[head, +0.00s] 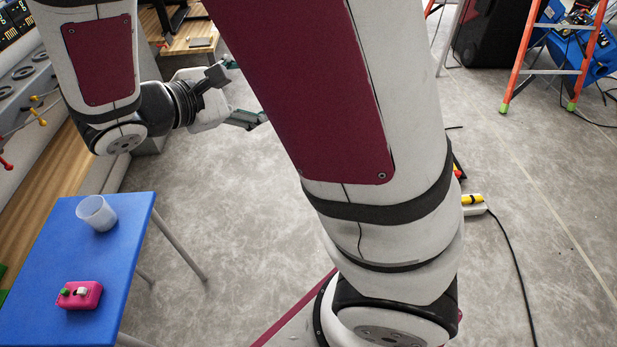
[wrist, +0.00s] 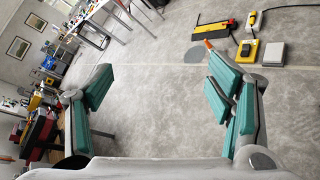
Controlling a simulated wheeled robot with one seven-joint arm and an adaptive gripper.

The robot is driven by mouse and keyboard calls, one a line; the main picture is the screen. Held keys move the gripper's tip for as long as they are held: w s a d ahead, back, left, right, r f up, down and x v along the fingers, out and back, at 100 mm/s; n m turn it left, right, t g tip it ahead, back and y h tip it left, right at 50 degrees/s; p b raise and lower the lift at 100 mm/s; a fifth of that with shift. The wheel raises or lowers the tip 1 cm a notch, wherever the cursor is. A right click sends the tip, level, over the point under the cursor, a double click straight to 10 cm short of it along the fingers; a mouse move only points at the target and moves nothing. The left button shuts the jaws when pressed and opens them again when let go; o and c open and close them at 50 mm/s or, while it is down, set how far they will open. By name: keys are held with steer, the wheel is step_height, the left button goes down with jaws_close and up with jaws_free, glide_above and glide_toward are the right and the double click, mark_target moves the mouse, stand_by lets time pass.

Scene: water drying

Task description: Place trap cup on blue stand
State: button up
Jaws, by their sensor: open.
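A translucent whitish cup (head: 97,213) stands upright on the blue stand (head: 110,255), near its far edge, in the head view. My gripper (head: 248,92) is up and to the right of the stand, clear of the cup and partly hidden by my own arm. In the wrist view my gripper (wrist: 155,95) has its teal-padded fingers spread wide apart, with nothing between them but a view of the floor. The cup and the stand do not show in the wrist view.
A pink box (head: 80,295) with a green and a white button lies on the stand's near part. A wooden workbench (head: 60,175) runs along the left. An orange ladder (head: 550,60) stands at the back right. The grey floor between is largely open.

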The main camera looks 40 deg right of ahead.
steer(key=s+r+m+g+y, duration=0.2)
steer(key=s+m+g+y, duration=0.35)
steer(key=s, duration=1.05)
steer(key=s+a+m+t+y, duration=0.4)
steer(key=s+a+m+y, duration=0.1)
steer(key=s+a+y, duration=0.3)
steer(key=shift+a+r+m+t, duration=0.2)
steer(key=shift+a+m+t, duration=0.05)
steer(key=shift+m+t, duration=0.1)
steer(key=shift+y, duration=0.25)
step_height(320, 180, up, 16)
steer(key=t+p, duration=0.2)
steer(key=p, duration=1.2)
steer(key=shift+t, duration=0.4)
steer(key=shift+w+d+f, duration=0.1)
